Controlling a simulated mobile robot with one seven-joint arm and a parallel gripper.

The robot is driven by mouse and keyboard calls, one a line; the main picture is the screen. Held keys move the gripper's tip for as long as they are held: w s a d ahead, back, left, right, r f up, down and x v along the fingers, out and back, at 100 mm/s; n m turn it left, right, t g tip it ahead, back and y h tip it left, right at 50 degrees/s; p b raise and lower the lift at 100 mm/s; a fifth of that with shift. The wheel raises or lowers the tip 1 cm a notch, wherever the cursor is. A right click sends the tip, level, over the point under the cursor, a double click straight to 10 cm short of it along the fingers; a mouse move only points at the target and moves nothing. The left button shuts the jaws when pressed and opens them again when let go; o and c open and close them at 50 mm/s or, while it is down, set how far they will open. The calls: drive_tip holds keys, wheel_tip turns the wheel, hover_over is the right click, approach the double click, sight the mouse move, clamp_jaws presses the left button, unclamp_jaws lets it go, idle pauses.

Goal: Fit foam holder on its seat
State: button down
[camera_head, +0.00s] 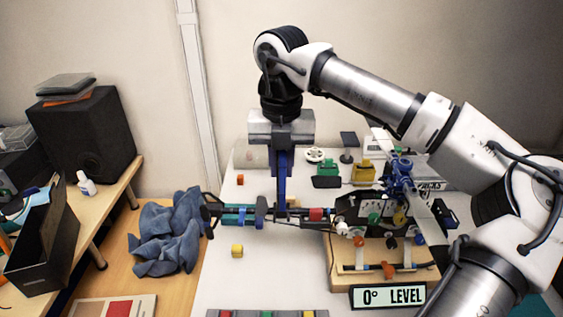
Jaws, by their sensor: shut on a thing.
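My gripper (283,204) points straight down over the long boom of a model aircraft (240,217), left of its black body. Its blue fingers are shut on a small piece at their tips, which I take to be the foam holder. The fingers mostly hide that piece, and I cannot make out its shape or whether it touches the boom. The seat cannot be told apart at this size. The model's black body (362,210) with blue rotor parts (400,176) rests over a wooden stand (340,272).
A "0° LEVEL" sign (388,296) stands at the stand's front. Green and yellow parts stand behind the boom. A blue cloth (168,235) lies to the left.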

drive_tip(key=shift+f+b, duration=1.6)
drive_tip(key=shift+f, duration=0.45)
drive_tip(key=c, duration=1.3)
unclamp_jaws()
drive_tip(key=shift+r, duration=0.1)
